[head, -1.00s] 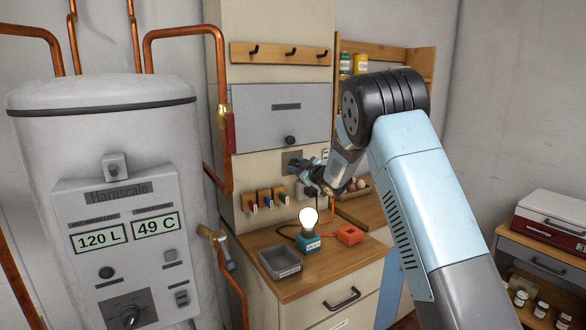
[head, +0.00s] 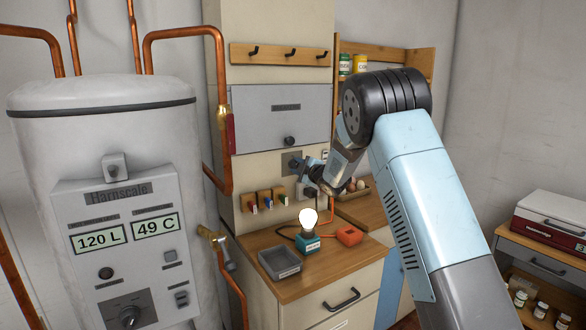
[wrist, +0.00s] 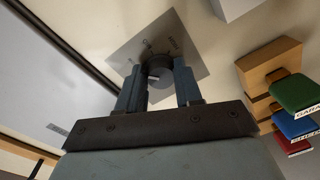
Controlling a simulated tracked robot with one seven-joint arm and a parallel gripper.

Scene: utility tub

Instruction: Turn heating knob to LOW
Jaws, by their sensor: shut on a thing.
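A square grey plate (wrist: 190,45) with small printed labels, too blurred to read, carries a round dark knob (wrist: 160,68) in the wrist view. My gripper (wrist: 157,74) is shut on this knob, one blue finger on each side of it. The fingers and palm hide part of the knob and the lower part of the plate. In the head view the plate (head: 285,158) is on the beige wall below the grey cabinet, and my gripper (head: 298,164) reaches it from the right, covering the knob.
Key hooks with coloured tags (head: 264,199) are on the wall below left of the plate. A lit bulb (head: 308,218) and a grey tray (head: 280,263) stand on the counter below. The boiler (head: 110,170) at left has its own dial (head: 128,316).

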